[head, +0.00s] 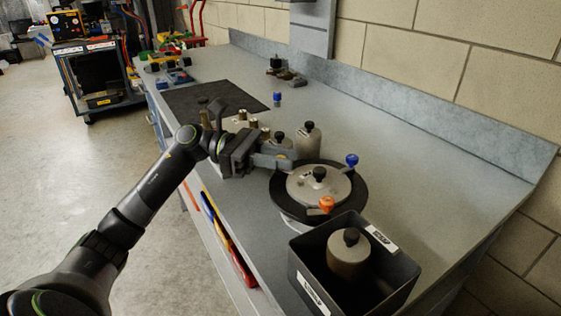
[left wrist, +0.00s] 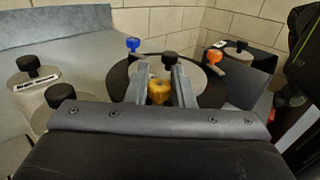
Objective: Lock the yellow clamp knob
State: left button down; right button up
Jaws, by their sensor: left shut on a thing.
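The yellow clamp knob (left wrist: 158,92) shows in the left wrist view at the near rim of a round grey lid with a black knob on top. My left gripper (left wrist: 160,88) has one finger on each side of the yellow knob and is shut on it. In the head view my left gripper (head: 292,162) reaches the left side of the lid (head: 308,187) and hides the yellow knob. A blue knob (head: 351,160) and an orange knob (head: 326,204) sit at other points on the lid's rim. My right gripper is not in view.
A black bin (head: 392,285) holding a grey canister with a black knob (head: 348,254) stands at the front. Grey canisters (head: 308,138) stand close behind my gripper. A dark mat (head: 215,100) lies further back. The bench's right side is clear.

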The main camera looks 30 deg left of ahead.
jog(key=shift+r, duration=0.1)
pick_arm(q)
jog(key=c, duration=1.3)
grip_release()
jog(key=shift+a, duration=0.1)
jog(key=shift+a, duration=0.2)
jog(key=s+a, duration=0.1)
jog(key=a, duration=0.4)
jog(key=s+a+b, duration=0.1)
jog(key=a, duration=0.5)
jog(key=s+a+b, duration=0.1)
jog(key=a, duration=0.4)
jog(key=shift+a, duration=0.3)
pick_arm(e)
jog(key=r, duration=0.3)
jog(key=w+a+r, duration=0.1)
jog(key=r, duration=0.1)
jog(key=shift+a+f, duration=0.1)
